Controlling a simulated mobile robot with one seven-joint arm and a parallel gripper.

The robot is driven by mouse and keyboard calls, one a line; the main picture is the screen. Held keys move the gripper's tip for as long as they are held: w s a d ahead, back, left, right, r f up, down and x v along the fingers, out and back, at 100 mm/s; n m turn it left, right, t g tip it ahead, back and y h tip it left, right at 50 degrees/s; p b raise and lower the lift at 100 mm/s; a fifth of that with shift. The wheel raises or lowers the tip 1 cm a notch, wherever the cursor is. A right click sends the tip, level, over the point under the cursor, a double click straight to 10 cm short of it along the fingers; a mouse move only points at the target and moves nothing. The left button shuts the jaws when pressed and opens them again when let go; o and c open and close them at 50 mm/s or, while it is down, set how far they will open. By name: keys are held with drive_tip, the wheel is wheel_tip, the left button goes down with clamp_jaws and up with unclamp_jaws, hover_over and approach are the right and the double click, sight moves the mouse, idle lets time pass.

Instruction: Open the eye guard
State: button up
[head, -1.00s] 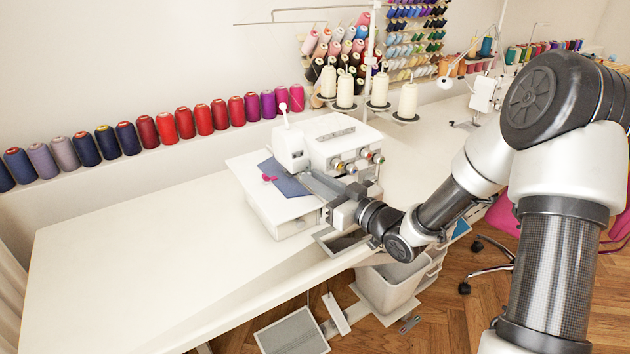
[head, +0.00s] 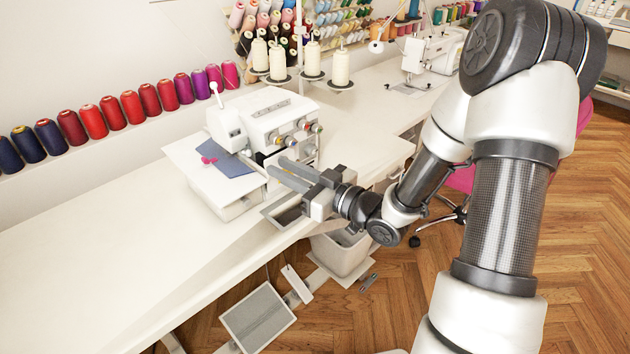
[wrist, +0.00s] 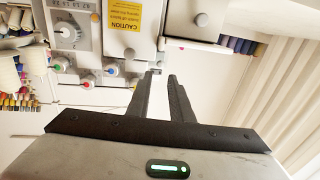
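The white overlock machine (head: 272,112) stands on the table with blue cloth (head: 226,164) at its left side. I cannot clearly pick out the eye guard in either view. My gripper (head: 276,165) is in front of the machine's lower right part, its two fingers pointing at it with a gap between them. In the wrist view the fingers (wrist: 163,80) are apart with nothing seen between them. The machine's front (wrist: 105,45) with coloured knobs and a yellow caution label (wrist: 125,32) is just beyond. Whether the fingertips touch it I cannot tell.
The white table (head: 90,255) is clear to the left. Thread cones (head: 130,105) line the back ledge. Several cream cones (head: 311,62) stand behind the machine. A bin (head: 342,255) and a foot pedal (head: 257,318) are below the table's front edge.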

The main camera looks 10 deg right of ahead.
drive_tip(key=v, duration=0.9)
drive_tip(key=shift+p, duration=0.35)
